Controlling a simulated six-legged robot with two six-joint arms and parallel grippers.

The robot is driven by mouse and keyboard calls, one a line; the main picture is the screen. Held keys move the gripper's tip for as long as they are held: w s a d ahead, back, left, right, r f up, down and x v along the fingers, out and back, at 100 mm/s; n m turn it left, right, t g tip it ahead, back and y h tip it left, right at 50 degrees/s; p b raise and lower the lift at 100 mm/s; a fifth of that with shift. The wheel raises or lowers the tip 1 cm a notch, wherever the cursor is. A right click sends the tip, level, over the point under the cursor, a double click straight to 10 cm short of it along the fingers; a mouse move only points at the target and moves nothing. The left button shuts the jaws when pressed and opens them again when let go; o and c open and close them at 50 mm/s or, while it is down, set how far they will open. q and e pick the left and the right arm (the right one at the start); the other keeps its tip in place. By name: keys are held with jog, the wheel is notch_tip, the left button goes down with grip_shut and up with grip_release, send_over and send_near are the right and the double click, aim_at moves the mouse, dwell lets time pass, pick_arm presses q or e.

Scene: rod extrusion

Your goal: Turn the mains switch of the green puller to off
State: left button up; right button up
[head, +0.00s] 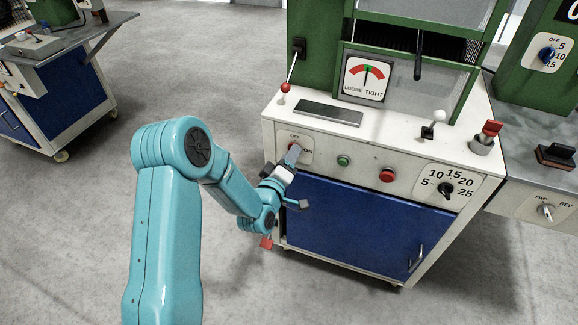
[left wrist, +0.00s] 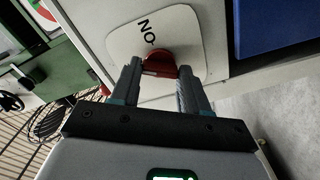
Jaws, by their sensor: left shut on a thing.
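The green puller (head: 312,60) stands at the centre right on a white cabinet with a blue door. Its mains switch is a red knob (left wrist: 158,62) on a white plate (head: 305,139) at the panel's left end. The plate is marked OFF at the top and ON at the right. My left gripper (head: 293,152) is at this switch and hides most of it in the head view. In the left wrist view its two fingers are on either side of the red knob, shut on it, near the word ON. I cannot tell which mark the knob points to. My right gripper is out of view.
Right along the panel are a green button (head: 343,160), a red button (head: 387,175) and a black dial (head: 446,190). A red-knobbed lever (head: 286,87) rises above the switch. Another bench (head: 62,90) stands far left. The floor between is clear.

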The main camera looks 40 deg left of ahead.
pick_arm(q)
jog(key=shift+r+n+b, duration=0.1)
jog(key=shift+n+b, duration=3)
jog(key=shift+b, duration=0.1)
jog(key=o, duration=1.1)
jog(key=shift+w, duration=0.1)
jog(key=shift+c, duration=0.2)
